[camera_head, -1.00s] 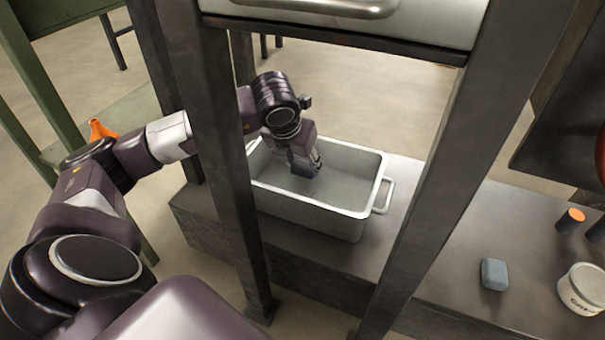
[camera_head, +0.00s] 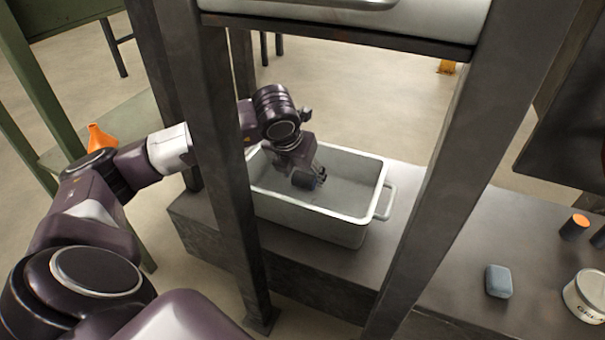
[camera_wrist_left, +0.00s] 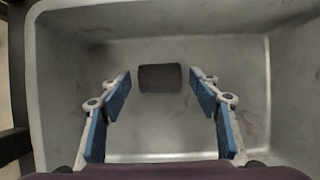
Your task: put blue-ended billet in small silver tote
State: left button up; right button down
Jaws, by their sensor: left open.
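The blue-ended billet (camera_head: 305,180) is a short dark cylinder with a bluish end. It lies on its side inside the small silver tote (camera_head: 352,227), a grey metal box with handles. In the left wrist view the billet (camera_wrist_left: 160,78) lies across the tote floor (camera_wrist_left: 160,135), near the far wall. My left gripper (camera_head: 312,172) is inside the tote opening, right by the billet. Its blue-padded fingers (camera_wrist_left: 159,92) are spread wide, one to each side of the billet, with gaps showing. My right gripper is not in view.
Dark upright posts (camera_head: 225,170) and a crossbar stand between the head camera and the tote. The tote sits on a dark bench (camera_head: 395,215). At right are a blue-grey block (camera_head: 498,281), an orange-ended billet (camera_head: 574,227) and a white tub (camera_head: 588,297).

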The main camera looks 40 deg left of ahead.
pick_arm(q)
jog(key=p+v, duration=0.6)
jog(key=v, duration=0.6)
